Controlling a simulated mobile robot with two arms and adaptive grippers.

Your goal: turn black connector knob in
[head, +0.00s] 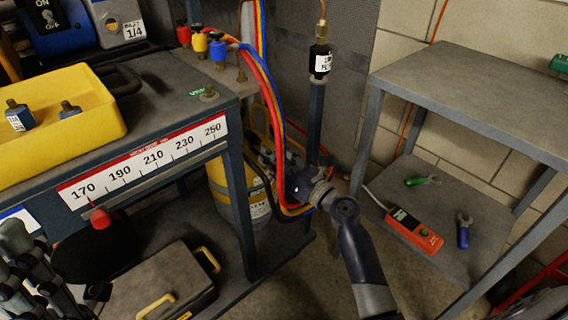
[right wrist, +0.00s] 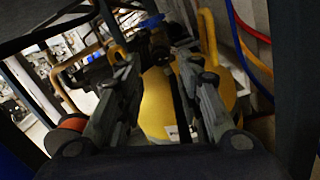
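My right gripper (head: 268,160) reaches in beside the rack post, at the yellow tank (head: 236,190). In the right wrist view its two fingers (right wrist: 160,55) stand apart, in front of the yellow tank (right wrist: 158,105). Dark fittings and a thin black hose or rod (right wrist: 178,95) show between and beyond the fingers. A blue knob (right wrist: 152,21) is above them. I cannot tell which dark part is the black connector knob, or whether a finger touches it. My left gripper (head: 28,255) is at the lower left, partly cut off, its opening unclear.
The rack bench (head: 165,85) holds a yellow bin (head: 60,115). Red, yellow and blue hoses (head: 270,90) hang close to my right wrist. A grey shelf table (head: 480,90) at right holds an orange meter (head: 414,232) and tools below.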

